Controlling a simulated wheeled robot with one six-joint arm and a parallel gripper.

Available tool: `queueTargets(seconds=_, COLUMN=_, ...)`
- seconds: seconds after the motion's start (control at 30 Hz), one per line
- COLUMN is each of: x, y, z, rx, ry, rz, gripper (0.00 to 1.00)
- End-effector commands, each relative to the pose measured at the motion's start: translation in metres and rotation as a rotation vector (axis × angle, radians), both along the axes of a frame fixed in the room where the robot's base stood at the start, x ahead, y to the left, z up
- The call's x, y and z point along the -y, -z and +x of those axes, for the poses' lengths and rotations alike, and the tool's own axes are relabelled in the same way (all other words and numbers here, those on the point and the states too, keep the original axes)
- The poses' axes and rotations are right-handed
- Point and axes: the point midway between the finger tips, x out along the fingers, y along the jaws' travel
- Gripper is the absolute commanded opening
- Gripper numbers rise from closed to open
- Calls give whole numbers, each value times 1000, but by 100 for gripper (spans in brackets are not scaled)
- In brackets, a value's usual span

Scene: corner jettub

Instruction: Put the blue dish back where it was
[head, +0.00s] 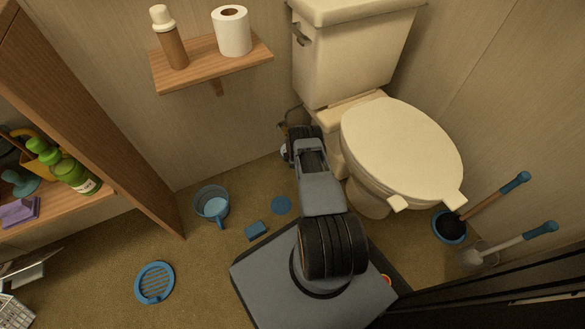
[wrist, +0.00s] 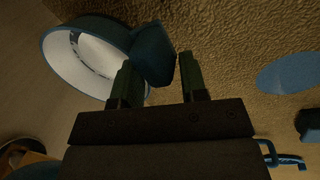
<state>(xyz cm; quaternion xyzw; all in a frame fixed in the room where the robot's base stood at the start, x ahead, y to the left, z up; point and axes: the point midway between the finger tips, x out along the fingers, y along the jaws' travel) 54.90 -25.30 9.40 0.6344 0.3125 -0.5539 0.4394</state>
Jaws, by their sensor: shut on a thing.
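The blue dish (wrist: 88,50) is in my gripper (wrist: 158,68). In the wrist view it has a blue rim and a pale inside, and its dark blue side part lies between the fingertips. It is tilted, with its bowl to the left of the fingers. In the head view my arm reaches beside the toilet, near the wall, and hides most of the gripper. Only a small pale bit of what seems to be the dish (head: 284,151) shows there.
On the floor are a blue disc (head: 281,205), a blue block (head: 256,230), a blue pan (head: 212,204) and a blue slotted drain cover (head: 154,282). The toilet (head: 400,150) stands right of my arm. A wall shelf (head: 210,65) is above, and a wooden cabinet (head: 90,130) is left.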

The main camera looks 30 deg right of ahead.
Motion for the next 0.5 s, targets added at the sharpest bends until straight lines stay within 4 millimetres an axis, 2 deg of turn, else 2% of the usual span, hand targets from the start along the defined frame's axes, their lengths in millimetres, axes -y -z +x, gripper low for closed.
queueTargets(seconds=0.03, x=1, y=7, z=-1, rx=0, ry=3, rz=0, gripper=13)
queueTargets(seconds=0.27, x=6, y=15, z=-3, rx=1, ry=11, rz=-1, gripper=13)
queueTargets(seconds=0.5, x=10, y=50, z=-4, rx=1, ry=16, rz=-1, gripper=13)
